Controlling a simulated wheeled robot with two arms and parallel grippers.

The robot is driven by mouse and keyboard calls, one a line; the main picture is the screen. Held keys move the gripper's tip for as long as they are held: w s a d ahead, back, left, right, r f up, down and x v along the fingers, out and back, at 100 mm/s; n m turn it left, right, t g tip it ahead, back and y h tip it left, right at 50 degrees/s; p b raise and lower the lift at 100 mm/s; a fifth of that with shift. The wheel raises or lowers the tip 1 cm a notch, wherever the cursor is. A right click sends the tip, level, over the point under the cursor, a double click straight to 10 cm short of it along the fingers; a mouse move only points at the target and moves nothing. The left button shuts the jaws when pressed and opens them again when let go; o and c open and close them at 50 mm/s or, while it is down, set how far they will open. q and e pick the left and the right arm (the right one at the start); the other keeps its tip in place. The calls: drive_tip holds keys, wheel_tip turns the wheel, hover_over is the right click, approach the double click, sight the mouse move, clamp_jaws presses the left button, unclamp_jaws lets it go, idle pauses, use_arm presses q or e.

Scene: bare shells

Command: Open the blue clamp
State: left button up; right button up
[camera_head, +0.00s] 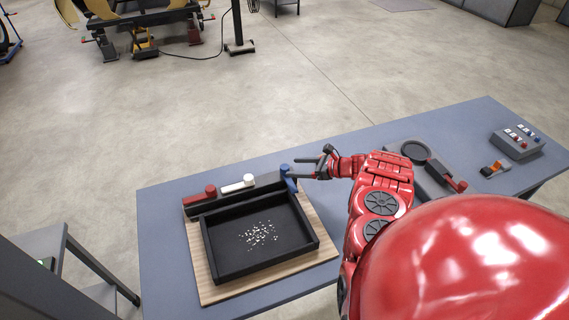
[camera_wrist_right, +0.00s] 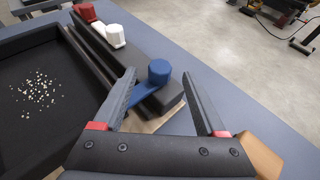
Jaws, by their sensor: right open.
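The blue clamp (camera_head: 291,183) is a flat blue lever with a round knob at the right end of a dark bar (camera_head: 268,184) behind a black tray (camera_head: 210,245). Its lever points across the bar toward the tray. The right wrist view shows the blue clamp (camera_wrist_right: 157,72) beyond and between the fingers. My right gripper (camera_head: 303,168) is open and empty, with its fingertips close to the blue knob; contact cannot be told. The same gripper (camera_wrist_right: 158,80) spreads around the knob's line of sight. My left gripper is not in view.
A red clamp (camera_head: 200,196) and a white clamp (camera_head: 238,185) lie along the same bar. The tray, holding pale bits, sits on a wooden board (camera_head: 205,290). A grey fixture (camera_head: 425,175) and a switch box (camera_head: 518,142) stand at right on the blue-grey table (camera_head: 165,260).

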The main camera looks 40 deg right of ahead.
sight(286, 167)
drive_tip(key=x, duration=0.4)
drive_tip(key=shift+w+f, duration=0.1)
drive_tip(key=shift+f, duration=0.15)
drive_tip(key=shift+w+a+b, duration=0.25)
drive_tip(key=shift+w+b, duration=0.05)
drive_tip(key=shift+w, duration=0.15)
clamp_jaws()
idle(0.9)
